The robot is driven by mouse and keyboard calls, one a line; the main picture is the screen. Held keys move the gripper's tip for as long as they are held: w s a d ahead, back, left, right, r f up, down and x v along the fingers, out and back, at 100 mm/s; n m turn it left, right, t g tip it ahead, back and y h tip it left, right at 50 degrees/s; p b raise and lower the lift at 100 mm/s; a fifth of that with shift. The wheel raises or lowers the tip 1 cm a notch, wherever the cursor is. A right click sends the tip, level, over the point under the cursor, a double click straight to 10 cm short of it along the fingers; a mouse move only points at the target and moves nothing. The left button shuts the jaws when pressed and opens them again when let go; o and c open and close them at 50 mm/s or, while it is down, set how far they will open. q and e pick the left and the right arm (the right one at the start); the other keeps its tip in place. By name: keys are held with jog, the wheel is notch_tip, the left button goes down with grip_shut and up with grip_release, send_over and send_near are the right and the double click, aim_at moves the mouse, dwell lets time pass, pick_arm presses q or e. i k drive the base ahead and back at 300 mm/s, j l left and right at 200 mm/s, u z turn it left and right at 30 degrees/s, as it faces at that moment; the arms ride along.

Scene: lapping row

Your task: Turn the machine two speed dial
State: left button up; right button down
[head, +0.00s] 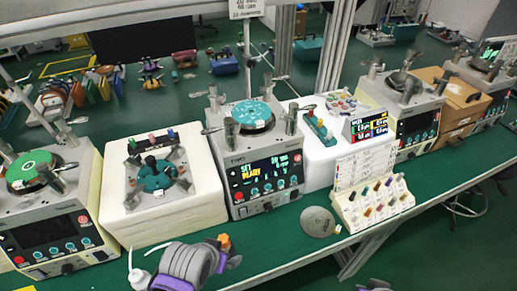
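Machine two (252,150) is the grey box marked "TWO" in the middle of the bench, with a teal disc (251,115) on top. Its lit screen (265,176) shows yellow and blue text. Below are several small round teal controls and a dark knob (268,207) at the lower front edge; I cannot tell for certain which is the speed dial. My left gripper (230,252), grey with purple and orange parts, is in front of and below the panel, apart from it; its fingers are unclear. Only a bit of my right gripper (376,286) shows at the bottom edge.
A white squeeze bottle (138,277) stands left of my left gripper. A grey round disc (318,222) and a cream rack (372,203) of coloured pieces are right of machine two. A white block (158,220) stands left. Another machine (50,215) is farther left.

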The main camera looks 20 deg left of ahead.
aim_at(267, 206)
jog(key=k+j, duration=0.65)
jog(key=k, duration=0.15)
